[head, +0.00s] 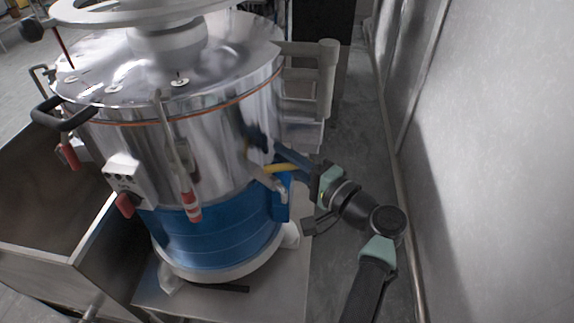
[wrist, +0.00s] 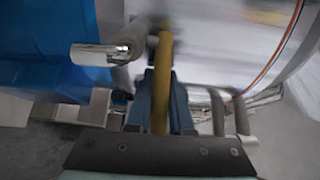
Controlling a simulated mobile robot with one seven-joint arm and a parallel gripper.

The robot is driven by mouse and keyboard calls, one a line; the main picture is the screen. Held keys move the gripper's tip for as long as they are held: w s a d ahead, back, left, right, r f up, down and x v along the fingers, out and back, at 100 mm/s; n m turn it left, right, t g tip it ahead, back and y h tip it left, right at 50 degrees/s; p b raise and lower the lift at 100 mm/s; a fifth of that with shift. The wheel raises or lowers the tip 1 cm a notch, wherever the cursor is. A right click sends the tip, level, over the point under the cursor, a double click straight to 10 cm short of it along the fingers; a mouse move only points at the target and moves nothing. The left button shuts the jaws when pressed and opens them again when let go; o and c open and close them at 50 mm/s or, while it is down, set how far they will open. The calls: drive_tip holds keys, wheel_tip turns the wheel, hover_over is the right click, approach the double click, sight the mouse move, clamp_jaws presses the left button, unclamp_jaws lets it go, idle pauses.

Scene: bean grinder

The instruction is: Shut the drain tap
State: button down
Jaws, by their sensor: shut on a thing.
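The drain tap is on the lower side of the steel drum, just above the blue band. Its yellow lever (head: 280,168) sticks out to the right in the head view. Its metal spout (head: 281,188) sits below the lever. My gripper (head: 279,151) reaches in from the right, with its blue fingers at the lever. In the wrist view the yellow lever (wrist: 162,75) runs lengthwise between the two fingers of my gripper (wrist: 163,88), which is shut on it. The spout (wrist: 95,54) lies to the left there. The tap's valve body is partly hidden.
The big steel drum (head: 215,130) with its blue base (head: 215,240) stands on a grey platform (head: 285,285). A steel bin (head: 50,250) stands at the left. A plain wall (head: 490,160) closes the right side. Narrow floor (head: 360,140) lies between drum and wall.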

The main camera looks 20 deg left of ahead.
idle(0.4)
drive_tip(key=c, duration=0.8)
unclamp_jaws()
drive_tip(key=b+v, duration=0.2)
drive_tip(key=v, duration=1.1)
drive_tip(key=shift+w, duration=0.1)
